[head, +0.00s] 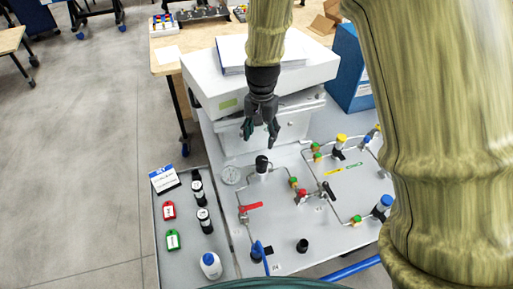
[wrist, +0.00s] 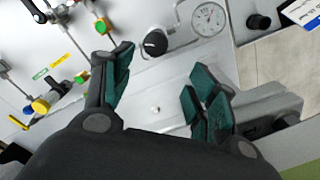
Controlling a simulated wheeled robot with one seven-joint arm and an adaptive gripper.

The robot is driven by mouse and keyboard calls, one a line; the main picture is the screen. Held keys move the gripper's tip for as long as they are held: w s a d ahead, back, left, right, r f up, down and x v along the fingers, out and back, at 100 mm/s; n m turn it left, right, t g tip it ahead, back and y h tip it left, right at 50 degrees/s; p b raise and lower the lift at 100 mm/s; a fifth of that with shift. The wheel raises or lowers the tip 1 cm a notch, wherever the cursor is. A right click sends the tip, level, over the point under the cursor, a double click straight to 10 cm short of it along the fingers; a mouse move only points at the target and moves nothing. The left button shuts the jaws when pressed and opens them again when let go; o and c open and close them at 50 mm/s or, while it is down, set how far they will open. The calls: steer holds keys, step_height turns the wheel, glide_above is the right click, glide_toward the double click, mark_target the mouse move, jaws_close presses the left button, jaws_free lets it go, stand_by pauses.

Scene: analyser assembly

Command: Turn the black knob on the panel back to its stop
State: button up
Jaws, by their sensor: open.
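The black knob (head: 262,163) stands on the grey panel (head: 285,222), just right of a round gauge (head: 230,175). In the wrist view the knob (wrist: 155,43) has a white mark on its face and sits beyond the fingertips. My gripper (head: 260,137) hangs above the panel, just behind the knob in the head view. Its green-padded fingers are open and empty. In the wrist view the gripper (wrist: 162,82) has one finger on each side, and nothing lies between them. The fingers look apart from the knob.
A red-handled valve (head: 250,207), tubing and several coloured fittings crowd the panel. A grey box (head: 268,125) stands close behind the gripper. A tray (head: 186,262) at left holds dark-capped bottles (head: 205,220), red and green tags and a white bottle (head: 210,265). A blue binder (head: 350,70) stands behind right.

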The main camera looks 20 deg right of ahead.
mark_target(262, 159)
steer(key=s, duration=0.1)
steer(key=s+f, duration=0.1)
steer(key=s+f+p, duration=0.1)
steer(key=shift+s+d+f, duration=0.1)
steer(key=shift+s+d, duration=0.15)
steer(key=w+f, duration=0.1)
steer(key=f, duration=0.1)
steer(key=w+f, duration=0.1)
steer(key=w+f+p, duration=0.1)
steer(key=f, duration=0.1)
steer(key=shift+a+f, duration=0.1)
steer(key=shift+f, duration=0.25)
steer(key=shift+s+f, duration=0.1)
steer(key=shift+f, duration=0.2)
steer(key=shift+s+f, duration=0.15)
steer(key=shift+s, duration=0.6)
steer(key=shift+w+f, duration=0.5)
steer(key=shift+w, duration=0.1)
steer(key=shift+s+r, duration=0.25)
steer(key=shift+s, duration=0.1)
steer(key=c, duration=0.4)
steer(key=shift+f, duration=0.1)
steer(key=c, duration=0.6)
